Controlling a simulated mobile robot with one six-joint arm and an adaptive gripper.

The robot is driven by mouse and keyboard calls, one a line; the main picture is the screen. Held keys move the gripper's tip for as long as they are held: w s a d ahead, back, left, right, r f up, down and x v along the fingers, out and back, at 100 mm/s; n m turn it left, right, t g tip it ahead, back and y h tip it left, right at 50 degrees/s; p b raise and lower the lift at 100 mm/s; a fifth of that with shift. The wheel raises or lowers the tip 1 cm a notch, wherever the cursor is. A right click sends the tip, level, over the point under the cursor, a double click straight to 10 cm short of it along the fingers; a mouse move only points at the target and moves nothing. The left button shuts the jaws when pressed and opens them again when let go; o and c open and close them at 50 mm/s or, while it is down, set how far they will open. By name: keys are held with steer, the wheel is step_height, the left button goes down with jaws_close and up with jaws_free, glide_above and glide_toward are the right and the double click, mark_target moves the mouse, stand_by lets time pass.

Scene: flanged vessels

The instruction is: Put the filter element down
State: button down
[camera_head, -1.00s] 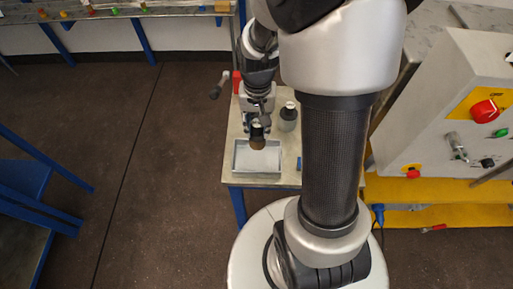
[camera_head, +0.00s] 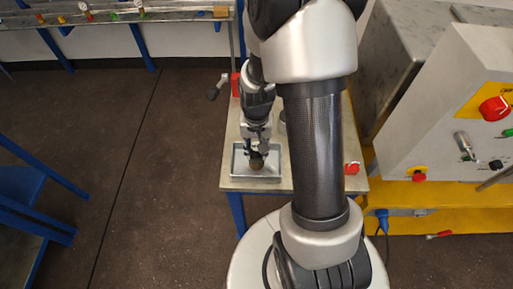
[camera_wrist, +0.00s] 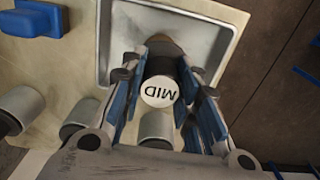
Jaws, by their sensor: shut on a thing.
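In the head view the element's brown end (camera_head: 257,162) shows below my gripper (camera_head: 257,151), over the shallow grey tray (camera_head: 236,168). The tray's inner floor and rim also show in the wrist view (camera_wrist: 222,45), behind the element. I cannot tell whether the element touches the tray floor.
A red part (camera_head: 351,168) is at the table's right. A control panel (camera_head: 470,130) stands right of the table.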

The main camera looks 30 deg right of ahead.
steer(key=shift+f, duration=0.15)
steer(key=c, duration=1.2)
jaws_free()
step_height(320, 180, up, 12)
steer(key=p, duration=0.4)
step_height(320, 180, up, 6)
steer(key=n+t, duration=0.1)
glide_above(252, 159)
steer(key=s+a+r+n+t, duration=0.1)
steer(key=s+a+r+n, duration=0.1)
steer(key=s+r, duration=0.2)
steer(key=s+a+r+n+t, duration=0.1)
steer(key=s+a+r+n, duration=0.1)
steer(key=s+a+r, duration=0.1)
steer(key=s+a+r+n+t, duration=0.1)
steer(key=s+a+r, duration=0.2)
steer(key=s+r, duration=0.2)
steer(key=shift+s+a+r+n+t, duration=0.2)
steer(key=shift+s+r+n+t, duration=0.1)
steer(key=shift+n, duration=0.1)
